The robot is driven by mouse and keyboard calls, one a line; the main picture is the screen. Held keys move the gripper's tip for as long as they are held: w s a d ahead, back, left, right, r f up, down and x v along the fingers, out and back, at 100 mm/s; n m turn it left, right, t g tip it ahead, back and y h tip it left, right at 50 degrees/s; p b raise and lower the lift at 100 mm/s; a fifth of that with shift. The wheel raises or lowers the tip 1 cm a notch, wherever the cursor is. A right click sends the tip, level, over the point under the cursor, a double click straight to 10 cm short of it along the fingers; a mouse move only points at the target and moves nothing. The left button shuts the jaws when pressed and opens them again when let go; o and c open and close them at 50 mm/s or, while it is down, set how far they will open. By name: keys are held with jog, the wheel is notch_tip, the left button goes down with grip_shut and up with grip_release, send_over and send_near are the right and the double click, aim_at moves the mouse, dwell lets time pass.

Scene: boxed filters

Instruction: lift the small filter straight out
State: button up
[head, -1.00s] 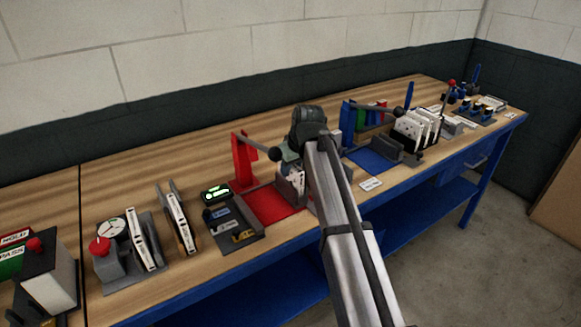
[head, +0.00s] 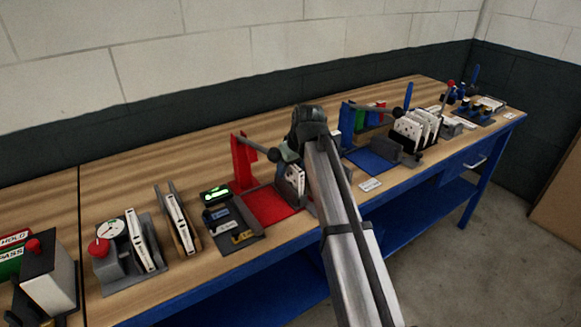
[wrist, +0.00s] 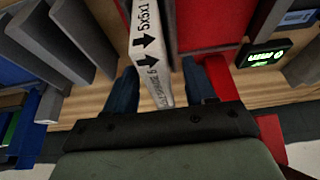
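The small filter (wrist: 150,60) is a thin white frame with black arrows and "5x5x1" printed on its edge. In the wrist view it stands between the two dark blue fingers of my gripper (wrist: 167,88). The left finger is close beside the filter; a narrow gap shows between the filter and the right finger, so the gripper looks open around it. In the head view the filter (head: 294,178) stands beside the red mat, partly hidden by my gripper (head: 288,155) and arm. Its lower part is hidden.
A red post with a dark-knobbed lever (head: 272,155) stands close to my gripper. A small green-lit display (head: 215,194) is to the left.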

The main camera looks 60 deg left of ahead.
jog(key=v, duration=1.4)
jog(key=shift+f, duration=0.15)
